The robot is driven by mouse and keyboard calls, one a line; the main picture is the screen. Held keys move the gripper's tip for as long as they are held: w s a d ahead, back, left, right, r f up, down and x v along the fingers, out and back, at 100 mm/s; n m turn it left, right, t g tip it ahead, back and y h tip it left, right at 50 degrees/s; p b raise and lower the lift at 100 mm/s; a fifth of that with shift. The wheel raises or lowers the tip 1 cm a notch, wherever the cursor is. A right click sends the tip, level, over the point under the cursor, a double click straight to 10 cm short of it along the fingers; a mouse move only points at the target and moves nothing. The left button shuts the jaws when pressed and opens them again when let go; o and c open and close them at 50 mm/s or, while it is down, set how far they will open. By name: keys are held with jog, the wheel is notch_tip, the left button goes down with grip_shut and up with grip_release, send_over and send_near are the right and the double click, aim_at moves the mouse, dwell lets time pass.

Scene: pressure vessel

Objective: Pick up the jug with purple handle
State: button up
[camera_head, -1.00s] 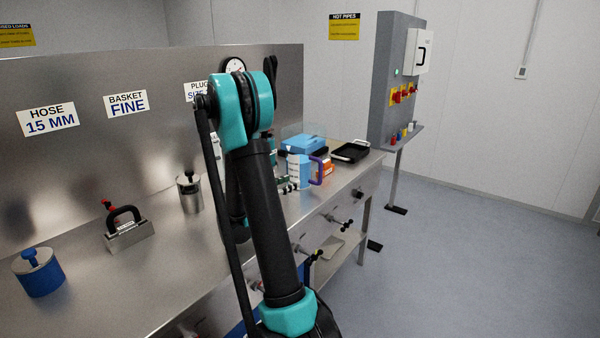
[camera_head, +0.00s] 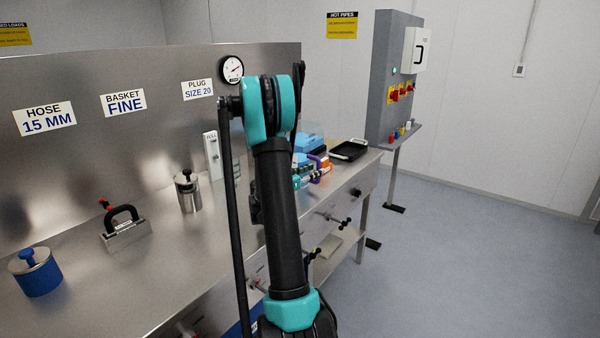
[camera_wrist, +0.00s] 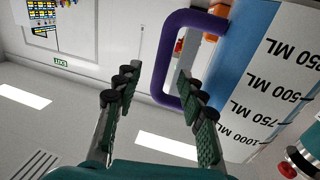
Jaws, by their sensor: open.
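The jug (camera_wrist: 255,85) fills the right of the wrist view. It is pale blue and white with black ML marks, and it looks upside down and tilted there. Its purple handle (camera_wrist: 163,62) loops out to the left. My gripper (camera_wrist: 156,80) is open, its fingers on either side of the handle's outer bar in the picture. The right fingertip shows within the loop opening. I cannot tell the depth or whether anything touches. In the head view, a bit of purple handle (camera_head: 323,161) shows on the bench beside my gripper; my arm hides most of the jug.
The steel bench (camera_head: 160,265) carries a blue-sided pot (camera_head: 38,275), a black-handled block (camera_head: 125,230) and a steel canister (camera_head: 188,192). Beyond the jug are a blue box (camera_head: 308,143) and a black tray (camera_head: 350,150). A grey control cabinet (camera_head: 393,85) stands behind. Floor at right is clear.

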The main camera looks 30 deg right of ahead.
aim_at(318, 181)
jog(key=shift+x, duration=1.55)
grip_shut()
